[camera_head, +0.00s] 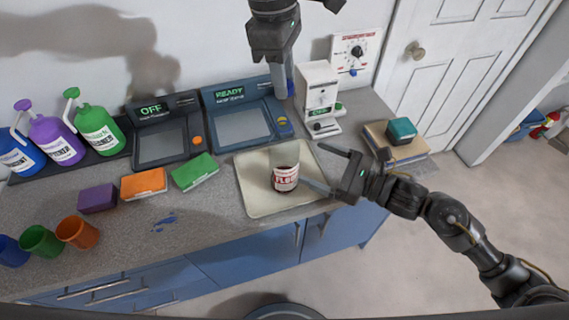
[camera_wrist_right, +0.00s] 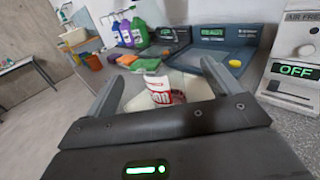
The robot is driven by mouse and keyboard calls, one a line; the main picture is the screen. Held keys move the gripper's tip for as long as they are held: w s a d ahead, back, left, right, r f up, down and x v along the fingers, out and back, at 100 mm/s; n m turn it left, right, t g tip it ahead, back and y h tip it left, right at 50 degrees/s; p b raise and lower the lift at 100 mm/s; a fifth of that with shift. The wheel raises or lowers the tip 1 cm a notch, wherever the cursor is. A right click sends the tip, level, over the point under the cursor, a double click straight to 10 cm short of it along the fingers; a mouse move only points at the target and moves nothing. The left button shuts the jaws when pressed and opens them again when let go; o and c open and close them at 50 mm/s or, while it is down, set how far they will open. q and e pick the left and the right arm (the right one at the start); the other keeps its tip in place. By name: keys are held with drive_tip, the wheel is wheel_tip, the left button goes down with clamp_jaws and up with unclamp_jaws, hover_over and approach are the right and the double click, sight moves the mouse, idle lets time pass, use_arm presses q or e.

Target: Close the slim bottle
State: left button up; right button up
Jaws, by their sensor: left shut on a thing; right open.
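In the right wrist view the bottle (camera_wrist_right: 160,88) lies ahead, between the lines of my fingers. My right gripper (camera_head: 312,166) is open and empty, just right of the bottle, its fingertips pointing at it. My left gripper (camera_head: 285,84) is high above the back of the counter, pointing down, shut on a small blue thing (camera_head: 290,89), mostly hidden; I cannot tell whether it is a cap.
Two panel devices (camera_head: 168,135) (camera_head: 243,113) and a white dispenser (camera_head: 318,92) stand behind the tray. Sponges (camera_head: 145,184), cups (camera_head: 77,232) and coloured bottles (camera_head: 98,128) are at left. A book stack with a teal block (camera_head: 402,131) is at right.

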sight(298, 156)
use_arm(q)
drive_tip(key=shift+a, duration=0.1)
use_arm(e)
drive_tip(key=x, duration=0.8)
drive_tip(key=shift+a, duration=0.15)
use_arm(q)
drive_tip(key=shift+s+a+r, duration=0.1)
use_arm(e)
drive_tip(key=shift+w+a, duration=0.15)
drive_tip(key=shift+a, duration=0.35)
drive_tip(key=shift+d, duration=0.1)
drive_tip(key=shift+c, duration=0.4)
drive_tip(key=c, duration=1.4)
use_arm(q)
drive_tip(key=shift+f, duration=2.5)
drive_tip(key=shift+f, duration=0.15)
drive_tip(key=shift+f, duration=0.75)
drive_tip(key=shift+f, duration=0.55)
